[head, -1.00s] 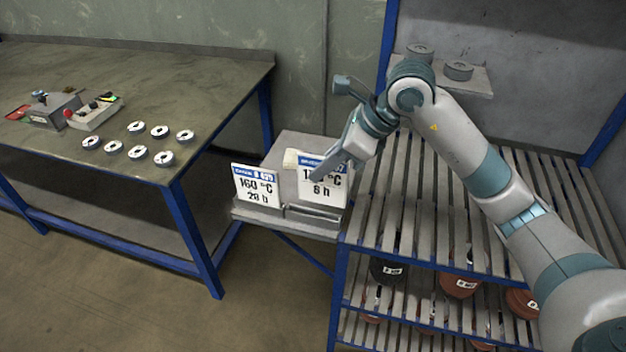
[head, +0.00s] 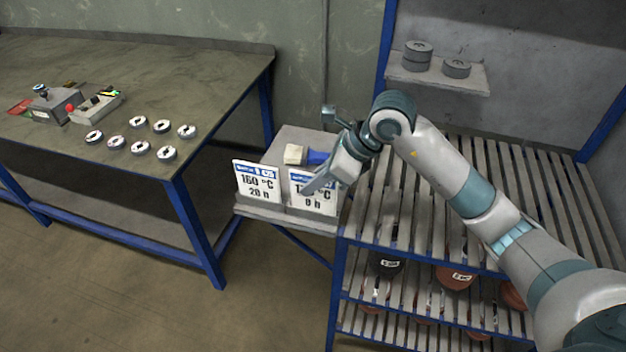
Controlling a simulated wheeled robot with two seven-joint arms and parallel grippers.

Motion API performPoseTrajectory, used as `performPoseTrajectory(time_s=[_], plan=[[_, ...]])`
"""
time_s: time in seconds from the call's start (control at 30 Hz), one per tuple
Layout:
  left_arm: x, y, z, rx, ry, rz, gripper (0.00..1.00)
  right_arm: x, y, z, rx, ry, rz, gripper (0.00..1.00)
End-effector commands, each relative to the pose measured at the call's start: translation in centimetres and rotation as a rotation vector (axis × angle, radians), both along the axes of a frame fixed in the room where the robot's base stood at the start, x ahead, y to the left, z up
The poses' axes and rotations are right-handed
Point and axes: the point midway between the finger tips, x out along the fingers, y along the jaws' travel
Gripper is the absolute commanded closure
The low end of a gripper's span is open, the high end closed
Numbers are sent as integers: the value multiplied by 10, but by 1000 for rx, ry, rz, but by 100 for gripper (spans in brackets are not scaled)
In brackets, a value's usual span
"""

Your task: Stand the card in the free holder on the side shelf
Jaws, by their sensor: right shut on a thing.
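The card (head: 312,201) is white with a blue header and black print; it stands nearly upright at the right part of the side shelf (head: 268,213). My right gripper (head: 313,186) is shut on it and covers part of its print. The card's lower edge is down at the right holder; I cannot tell if it is fully seated in the slot. A second card (head: 257,182), reading 160 °C and 20 h, stands in the left holder. The left gripper is not in view.
A grey box (head: 291,139) stands behind the cards, with a cream and blue object (head: 295,154) by it. A slatted rack (head: 440,230) is at the right. A workbench (head: 110,60) with several discs (head: 138,122) is at the left.

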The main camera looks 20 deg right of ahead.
Motion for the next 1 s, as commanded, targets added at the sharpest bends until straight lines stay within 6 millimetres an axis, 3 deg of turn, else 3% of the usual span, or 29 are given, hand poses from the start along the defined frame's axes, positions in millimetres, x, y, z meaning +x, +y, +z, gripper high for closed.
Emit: performPoseTrajectory(time_s=[0.47, 0.57, 0.6, 1.0], plan=[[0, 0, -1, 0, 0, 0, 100, 0, 0, -8, -1, -1, 0, 100], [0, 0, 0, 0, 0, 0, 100, 0, 0, -7, -1, -1, 0, 78], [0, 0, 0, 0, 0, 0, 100, 0, 0, -7, -1, -1, 0, 76], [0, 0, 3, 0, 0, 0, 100, 0, 0, -5, -1, -1, 0, 76]])
